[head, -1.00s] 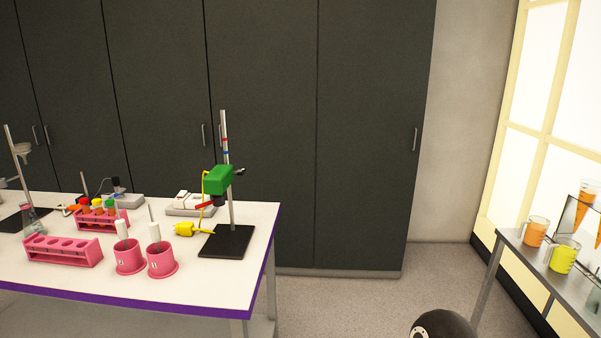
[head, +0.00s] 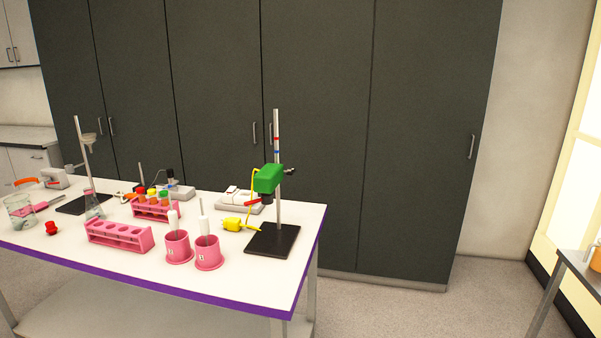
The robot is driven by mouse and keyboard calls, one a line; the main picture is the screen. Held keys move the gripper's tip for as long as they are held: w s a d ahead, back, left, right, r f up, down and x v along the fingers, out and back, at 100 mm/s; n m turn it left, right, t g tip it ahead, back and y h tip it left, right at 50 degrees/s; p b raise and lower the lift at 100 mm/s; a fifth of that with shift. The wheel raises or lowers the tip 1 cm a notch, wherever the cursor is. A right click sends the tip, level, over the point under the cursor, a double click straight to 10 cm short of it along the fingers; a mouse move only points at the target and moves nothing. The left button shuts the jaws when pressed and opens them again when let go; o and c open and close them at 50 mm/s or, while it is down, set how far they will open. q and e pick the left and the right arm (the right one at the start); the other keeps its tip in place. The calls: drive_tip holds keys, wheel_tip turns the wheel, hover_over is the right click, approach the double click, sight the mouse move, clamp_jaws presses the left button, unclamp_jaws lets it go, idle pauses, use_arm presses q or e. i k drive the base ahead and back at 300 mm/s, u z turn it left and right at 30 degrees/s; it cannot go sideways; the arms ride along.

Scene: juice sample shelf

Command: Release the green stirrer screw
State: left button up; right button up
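The green stirrer (head: 268,178) is clamped high on a metal rod (head: 278,150) that rises from a black base plate (head: 272,240) near the table's right end. A dark screw knob (head: 289,171) sticks out on the right, behind the green body. A red piece (head: 252,202) shows at the stirrer's lower left. A yellow cable runs from the stirrer to a yellow plug (head: 232,224) lying on the table. Neither of my grippers is in view.
The white table (head: 150,270) carries a pink rack (head: 119,236), another rack with colour-capped tubes (head: 157,211), two pink holders (head: 178,248) and a glass beaker (head: 19,212). Floor is clear right of the table, up to a shelf table (head: 578,266). Dark cabinets stand behind.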

sight(289, 172)
drive_tip(key=i, duration=0.95)
drive_tip(key=u, duration=0.05)
